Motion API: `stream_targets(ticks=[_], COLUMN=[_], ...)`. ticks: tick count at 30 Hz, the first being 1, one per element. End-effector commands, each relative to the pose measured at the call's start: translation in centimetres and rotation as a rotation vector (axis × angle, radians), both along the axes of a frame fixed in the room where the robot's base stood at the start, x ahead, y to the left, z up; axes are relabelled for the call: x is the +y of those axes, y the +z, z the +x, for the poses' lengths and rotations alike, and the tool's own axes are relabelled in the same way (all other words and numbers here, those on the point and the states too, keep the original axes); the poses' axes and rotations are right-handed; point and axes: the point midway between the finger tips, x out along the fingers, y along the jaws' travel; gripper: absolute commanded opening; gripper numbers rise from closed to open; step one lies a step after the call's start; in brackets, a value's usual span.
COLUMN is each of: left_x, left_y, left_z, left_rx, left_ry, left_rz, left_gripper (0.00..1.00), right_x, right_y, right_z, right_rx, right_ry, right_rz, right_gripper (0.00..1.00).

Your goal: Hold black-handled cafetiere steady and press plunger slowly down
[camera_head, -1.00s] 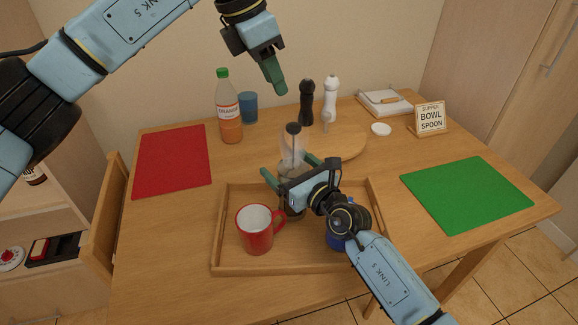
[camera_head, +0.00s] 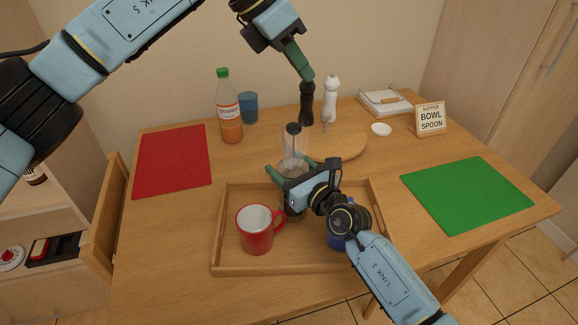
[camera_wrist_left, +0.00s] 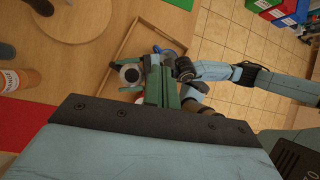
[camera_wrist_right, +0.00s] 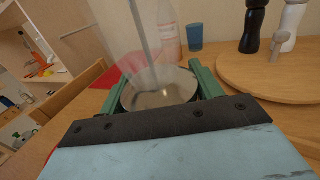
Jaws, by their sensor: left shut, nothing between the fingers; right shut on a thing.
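The cafetiere (camera_head: 294,150) has a clear glass body and a dark plunger knob (camera_head: 293,129) on top. It stands upright at the back of the wooden tray. My right gripper (camera_head: 292,171) is shut on it from the front, with one green finger at each side. The right wrist view shows the plunger rod (camera_wrist_right: 143,40) above a round metal disc (camera_wrist_right: 158,92) between the fingers. The black handle cannot be made out. My left gripper (camera_head: 309,77) is shut and empty, up and slightly right of the knob. The left wrist view shows the knob (camera_wrist_left: 131,74) beside its fingers.
A red mug (camera_head: 256,230) stands on the tray (camera_head: 228,212); a blue mug (camera_head: 337,241) is partly behind my right arm. A round board (camera_head: 345,146), black mill (camera_head: 307,103), white mill (camera_head: 331,98) and orange bottle (camera_head: 229,108) stand behind.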

Motion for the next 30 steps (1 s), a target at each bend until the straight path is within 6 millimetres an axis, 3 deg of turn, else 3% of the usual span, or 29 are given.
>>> stream_targets(ticks=[3,6,13,18,22,26,30], left_x=[-3.9,-6.6,-9.7,-9.5,-8.2,-6.4,-4.4], left_y=[2.9,6.1,14.6,20.2,23.1,24.3,23.6], left_z=[-1.1,-1.9,-2.0,0.0,2.7,5.9,9.5], left_rx=[0.062,0.136,0.36,0.565,0.74,0.924,1.122], left_ry=[-0.012,-0.001,0.101,0.247,0.402,0.597,0.853], left_rz=[-0.25,-0.468,-0.947,-1.263,-1.474,-1.65,-1.789], left_gripper=[0.0,0.0,0.0,0.0,0.0,0.0,0.0], right_x=[0.0,0.0,0.0,-0.1,-0.1,-0.1,-0.1], right_y=[-0.1,-0.1,-0.1,-0.1,-0.1,-0.1,-0.1], right_z=[0.0,0.0,0.0,0.0,0.0,0.0,0.0], right_rx=[0.001,0.0,0.0,0.0,0.001,0.001,0.001], right_ry=[0.0,-0.001,-0.001,-0.001,-0.001,-0.001,-0.001], right_rz=[-0.001,-0.001,-0.001,-0.001,-0.002,-0.002,-0.002], right_gripper=[0.18,0.18,0.18,0.18,0.18,0.18,0.18])
